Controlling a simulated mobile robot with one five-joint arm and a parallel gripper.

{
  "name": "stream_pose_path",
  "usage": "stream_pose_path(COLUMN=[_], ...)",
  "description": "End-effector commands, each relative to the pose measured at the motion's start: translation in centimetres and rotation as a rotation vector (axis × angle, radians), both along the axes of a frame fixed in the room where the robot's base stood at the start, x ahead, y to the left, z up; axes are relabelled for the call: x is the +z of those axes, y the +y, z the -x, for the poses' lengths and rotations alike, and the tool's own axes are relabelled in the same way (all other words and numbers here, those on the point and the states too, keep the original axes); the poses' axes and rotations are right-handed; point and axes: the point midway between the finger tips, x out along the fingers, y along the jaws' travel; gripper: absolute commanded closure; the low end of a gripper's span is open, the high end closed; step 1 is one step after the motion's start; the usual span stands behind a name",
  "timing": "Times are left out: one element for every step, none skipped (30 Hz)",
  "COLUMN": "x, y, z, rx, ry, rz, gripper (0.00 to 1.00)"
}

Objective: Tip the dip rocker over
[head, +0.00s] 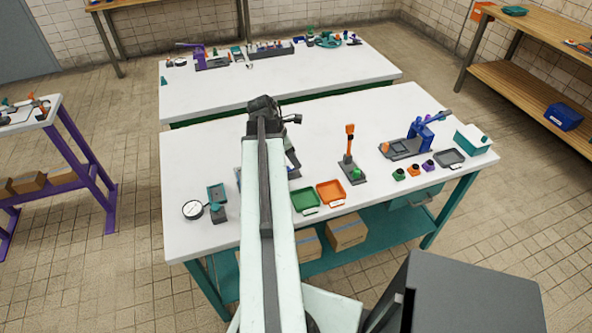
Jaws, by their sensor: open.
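I cannot tell for sure which piece is the dip rocker. A small upright stand with an orange top (350,130), a dark grey base and a green part at its foot stands right of my arm on the near white bench.
The near bench (190,155) also holds a dial gauge (193,210), a green tray (305,200), an orange tray (330,193), a blue lever press (421,131), small coloured cups and a grey tray (450,157). Its back middle is clear. A second bench (200,98) stands behind.

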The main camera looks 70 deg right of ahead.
Motion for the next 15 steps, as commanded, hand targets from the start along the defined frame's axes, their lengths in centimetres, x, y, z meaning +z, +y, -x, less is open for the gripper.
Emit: stream_pose_path(x=[-1.9,-2.4,-3.1,-3.5,-3.9,-4.2,-4.3,-4.4,-4.4,-4.3,-4.3,-4.2,-4.1,-4.1,-4.1], y=[-0.3,-0.4,-0.6,-0.7,-0.8,-0.9,-1.0,-1.0,-1.1,-1.1,-1.1,-1.1,-1.1,-1.1,-1.0], z=[0.3,0.5,0.7,0.8,1.0,1.1,1.2,1.2,1.3,1.3,1.3,1.3,1.3,1.3,1.2], rx=[-0.001,-0.001,-0.001,-0.001,0.0,0.0,0.0,0.001,0.001,0.001,0.001,0.001,0.001,0.001,0.001], ry=[0.0,0.0,0.0,0.0,0.0,0.0,0.0,0.0,0.0,0.0,0.0,0.0,0.0,0.0,0.0], rz=[0.0,0.0,0.0,0.0,0.0,0.0,0.0,0.0,0.0,0.0,0.0,0.0,0.0,0.0,0.0], gripper=[0.56,0.56,0.56,0.56,0.56,0.56,0.56,0.56,0.56,0.56,0.56,0.56,0.56,0.56,0.56])
